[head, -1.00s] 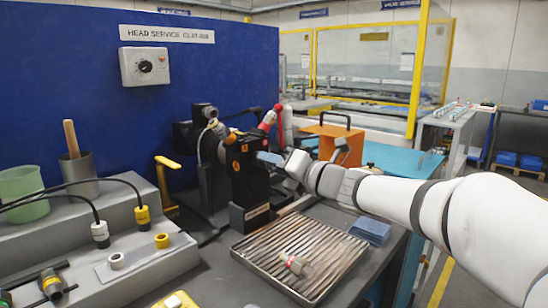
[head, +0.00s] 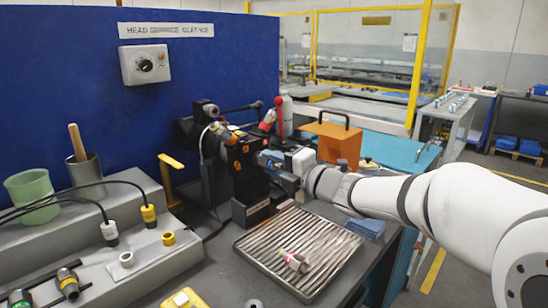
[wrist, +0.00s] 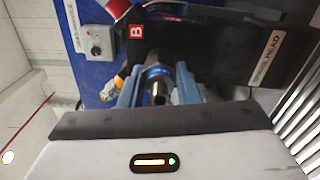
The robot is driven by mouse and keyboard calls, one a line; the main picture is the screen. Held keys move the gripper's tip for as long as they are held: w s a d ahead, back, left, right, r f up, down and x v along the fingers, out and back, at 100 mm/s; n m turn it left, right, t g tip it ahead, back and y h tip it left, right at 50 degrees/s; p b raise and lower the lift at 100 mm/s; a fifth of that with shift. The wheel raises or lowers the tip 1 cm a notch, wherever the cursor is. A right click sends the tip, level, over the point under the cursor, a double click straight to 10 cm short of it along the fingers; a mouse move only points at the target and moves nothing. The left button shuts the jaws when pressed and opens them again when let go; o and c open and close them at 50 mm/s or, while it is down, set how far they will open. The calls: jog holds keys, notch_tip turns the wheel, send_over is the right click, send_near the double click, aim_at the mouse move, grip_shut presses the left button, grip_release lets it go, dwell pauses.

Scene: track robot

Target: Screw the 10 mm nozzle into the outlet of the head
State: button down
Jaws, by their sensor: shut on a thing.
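The head (head: 250,170) is a black block on the bench by the blue panel. Its dark side, with a red B tag and a HEAD label, fills the top of the wrist view (wrist: 215,45). My gripper (head: 270,163) is at the right side of the head. In the wrist view its two blue-grey fingers (wrist: 157,88) are shut on a metal nozzle with a blue ring (wrist: 156,72). The nozzle's dark open end faces the camera and its far end is toward the head. Whether it sits in the outlet is hidden. Its size marking cannot be read.
An orange box (head: 338,145) stands behind my arm. Grey steps (head: 120,235) with hoses and fittings stand left.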

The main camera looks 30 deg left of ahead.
jog(key=shift+m+p, duration=0.65)
jog(key=shift+m, duration=0.35)
jog(key=shift+r+m+p, duration=0.15)
jog(key=shift+m+p, duration=0.45)
jog(key=shift+p, duration=0.15)
jog(key=m+p, duration=0.4)
jog(key=m, duration=0.1)
jog(key=m+p, duration=0.4)
jog(key=shift+m, duration=0.3)
jog(key=shift+m+p, duration=0.6)
